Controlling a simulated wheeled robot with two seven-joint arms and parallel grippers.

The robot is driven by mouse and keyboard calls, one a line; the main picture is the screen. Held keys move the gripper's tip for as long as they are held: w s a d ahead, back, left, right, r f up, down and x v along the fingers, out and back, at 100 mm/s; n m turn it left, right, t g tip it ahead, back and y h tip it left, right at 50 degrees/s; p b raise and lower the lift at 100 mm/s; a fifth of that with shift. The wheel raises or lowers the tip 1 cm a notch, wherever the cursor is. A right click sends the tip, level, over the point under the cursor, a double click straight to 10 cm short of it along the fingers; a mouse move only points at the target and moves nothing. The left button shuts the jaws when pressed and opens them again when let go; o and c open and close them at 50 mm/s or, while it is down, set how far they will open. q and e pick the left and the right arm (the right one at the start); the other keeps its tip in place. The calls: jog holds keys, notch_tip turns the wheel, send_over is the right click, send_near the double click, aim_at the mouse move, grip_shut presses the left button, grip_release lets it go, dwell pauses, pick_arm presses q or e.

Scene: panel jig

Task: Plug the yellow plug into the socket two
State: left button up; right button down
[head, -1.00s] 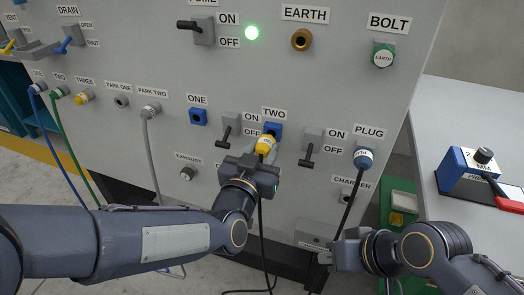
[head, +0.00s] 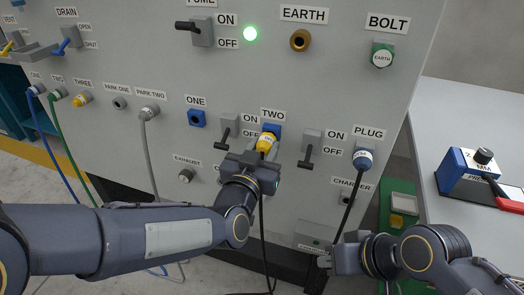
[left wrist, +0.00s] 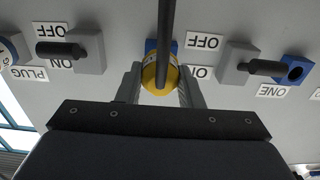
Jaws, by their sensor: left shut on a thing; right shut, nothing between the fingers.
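The yellow plug (head: 265,143) is at socket two (head: 271,128), the blue square socket under the label TWO. My left gripper (head: 259,158) is shut on the plug. In the left wrist view the plug (left wrist: 158,76) sits between the two fingers (left wrist: 158,90), with its dark cable running up across the picture. The blue socket (left wrist: 151,46) shows right behind it. The plug is at the socket's face; how deep it sits is hidden. My right gripper (head: 335,261) is shut and empty, low in front of the panel's lower right.
Switch levers stand left (head: 226,132) and right (head: 310,147) of socket two. Socket one (head: 197,118) is empty. A blue plug (head: 363,160) with a black cable sits under PLUG. A bench (head: 460,120) with a blue meter (head: 468,172) stands at right.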

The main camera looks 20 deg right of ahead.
aim_at(262, 151)
pick_arm(q)
jog(key=shift+x, duration=0.75)
jog(key=o, duration=1.2)
jog(key=shift+c, duration=0.2)
jog(key=v, duration=0.7)
jog(key=shift+s+a, duration=0.2)
jog(key=shift+s, duration=0.1)
